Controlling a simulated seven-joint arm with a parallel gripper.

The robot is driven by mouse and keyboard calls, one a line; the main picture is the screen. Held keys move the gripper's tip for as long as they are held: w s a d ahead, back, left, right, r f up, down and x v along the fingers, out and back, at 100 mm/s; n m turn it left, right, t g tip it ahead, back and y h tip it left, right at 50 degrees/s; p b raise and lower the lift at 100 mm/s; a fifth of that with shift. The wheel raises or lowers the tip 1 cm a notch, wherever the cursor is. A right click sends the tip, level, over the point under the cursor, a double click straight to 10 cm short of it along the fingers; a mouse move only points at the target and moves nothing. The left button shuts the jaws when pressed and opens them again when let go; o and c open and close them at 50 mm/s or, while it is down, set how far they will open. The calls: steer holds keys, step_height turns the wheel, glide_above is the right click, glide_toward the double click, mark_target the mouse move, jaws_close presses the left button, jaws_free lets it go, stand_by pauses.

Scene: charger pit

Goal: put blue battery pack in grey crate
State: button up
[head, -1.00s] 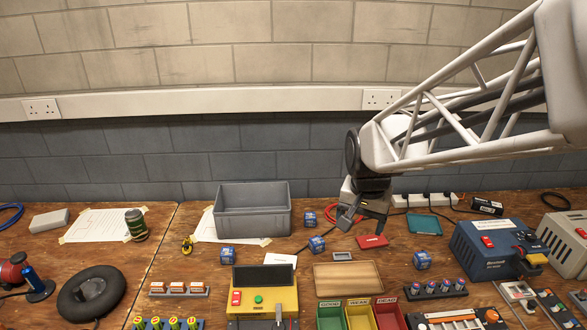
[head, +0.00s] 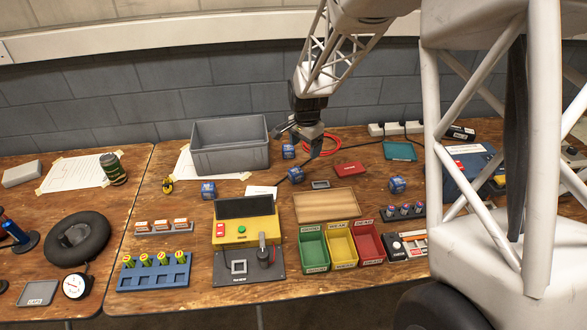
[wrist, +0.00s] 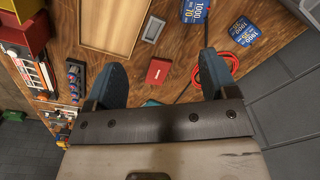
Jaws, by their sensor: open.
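Several blue battery packs lie on the bench: one just right of the crate (head: 289,151), one nearer the front (head: 296,175), one in front of the crate (head: 208,190) and one farther right (head: 397,184). Two show at the top of the wrist view (wrist: 195,11) (wrist: 243,30). The grey crate (head: 230,163) stands upright at the back, its visible inside empty. My gripper (head: 298,142) is open and empty, above the bench right of the crate, close to the nearest pack in the picture. In the wrist view my gripper (wrist: 160,58) has its fingers wide apart, with both packs outside them.
In front are a wooden tray (head: 325,205), a yellow tester (head: 245,229) and green, yellow and red bins (head: 341,246). My own structure hides the right side.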

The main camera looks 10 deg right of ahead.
mark_target(296, 170)
steer(key=w+f+m, duration=0.1)
steer(key=w+f, duration=0.1)
steer(key=f, duration=0.1)
steer(key=w+a+f+m, duration=0.1)
steer(key=w+f, duration=0.1)
steer(key=f, duration=0.2)
steer(key=w+f, duration=0.3)
steer(key=f, duration=0.1)
steer(key=shift+a+m+g, duration=0.3)
steer(key=shift+a+m, duration=0.1)
steer(key=shift+f, duration=1.3)
steer(key=shift+f, duration=0.15)
steer(key=shift+f, duration=2.45)
steer(key=shift+c, duration=0.3)
